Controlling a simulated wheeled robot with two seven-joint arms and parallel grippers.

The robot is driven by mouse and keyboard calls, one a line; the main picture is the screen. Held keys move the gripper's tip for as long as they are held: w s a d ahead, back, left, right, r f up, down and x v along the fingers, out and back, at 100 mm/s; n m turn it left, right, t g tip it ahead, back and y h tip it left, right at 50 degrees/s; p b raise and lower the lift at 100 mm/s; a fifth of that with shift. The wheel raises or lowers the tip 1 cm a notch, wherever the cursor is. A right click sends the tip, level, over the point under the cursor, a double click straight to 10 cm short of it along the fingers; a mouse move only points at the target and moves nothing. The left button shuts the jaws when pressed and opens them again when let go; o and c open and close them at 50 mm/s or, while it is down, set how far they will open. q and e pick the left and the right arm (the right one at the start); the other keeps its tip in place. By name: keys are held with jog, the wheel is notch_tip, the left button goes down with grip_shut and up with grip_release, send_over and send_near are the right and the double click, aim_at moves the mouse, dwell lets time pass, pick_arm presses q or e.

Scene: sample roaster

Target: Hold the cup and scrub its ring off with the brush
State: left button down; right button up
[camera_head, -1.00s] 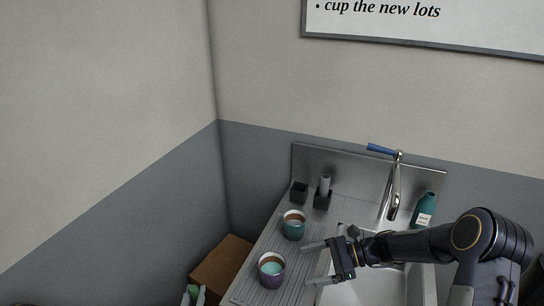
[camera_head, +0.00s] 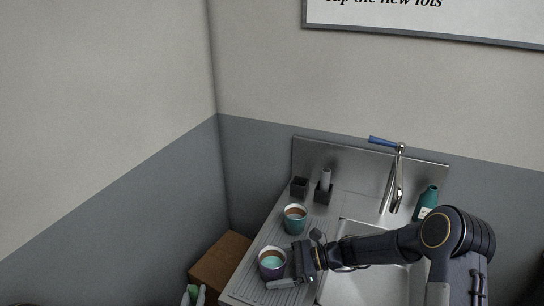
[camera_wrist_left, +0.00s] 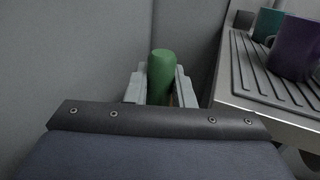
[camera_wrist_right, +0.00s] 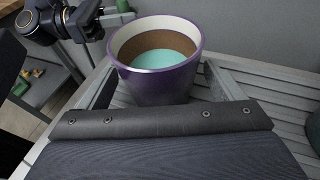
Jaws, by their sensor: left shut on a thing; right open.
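A purple cup (camera_head: 270,266) stands upright on the ribbed drainboard, with a brown ring inside above a teal bottom. It also shows in the right wrist view (camera_wrist_right: 158,84). My right gripper (camera_head: 287,267) is open, its fingers on either side of the cup's lower body; whether they touch it I cannot tell. My left gripper (camera_wrist_left: 160,90) is shut on a green cylindrical handle (camera_wrist_left: 161,72), apparently the brush, low beside the drainboard's left edge. The brush's bristles are hidden. A teal cup (camera_head: 294,220) with brown inside stands farther back.
The sink basin (camera_head: 350,290) lies right of the ribbed drainboard (camera_head: 247,290). A faucet (camera_head: 397,190) and teal bottle (camera_head: 427,200) stand behind it. A dark holder with a grey item (camera_head: 325,185) and a small black box (camera_head: 299,187) stand at the back. A brown box (camera_head: 222,262) sits left.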

jog(key=shift+a, duration=0.15)
jog(key=c, duration=1.3)
dwell(0.3)
